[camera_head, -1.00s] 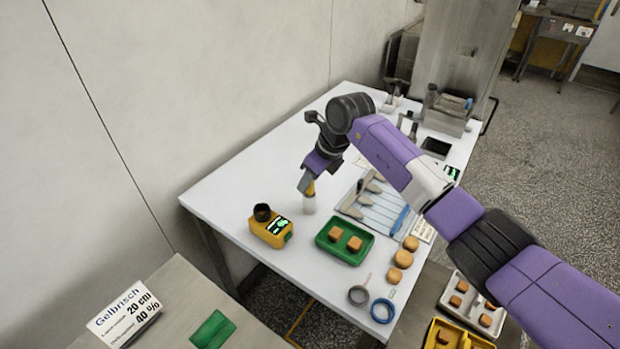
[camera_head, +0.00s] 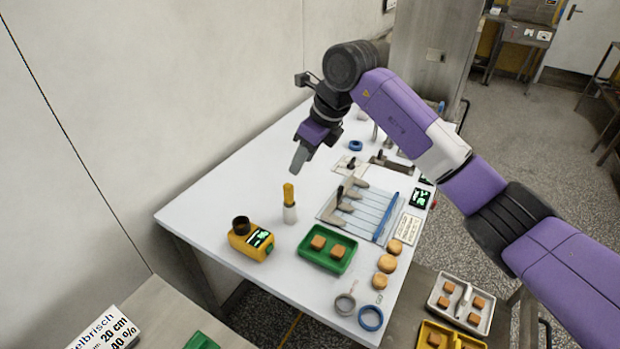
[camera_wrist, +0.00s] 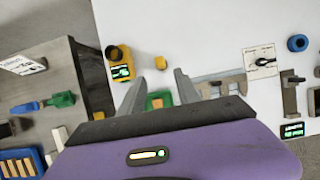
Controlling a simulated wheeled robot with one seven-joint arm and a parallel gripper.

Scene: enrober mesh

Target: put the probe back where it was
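The probe is the upright piece with a yellow handle (camera_head: 288,192); its lower part is inside or hidden by a small white cup (camera_head: 290,213) standing on the white table. My gripper (camera_head: 298,163) is above and slightly behind the probe, apart from it. In the wrist view my gripper (camera_wrist: 158,88) has its two fingers spread with nothing between them. The probe shows small just beyond the fingertips in that view (camera_wrist: 160,62). A yellow meter (camera_head: 248,245) with a lit green display and a black round cup (camera_head: 241,225) on top stands left of the probe.
A green tray (camera_head: 311,259) with brown pieces lies right of the probe. The table left of and behind the probe is clear.

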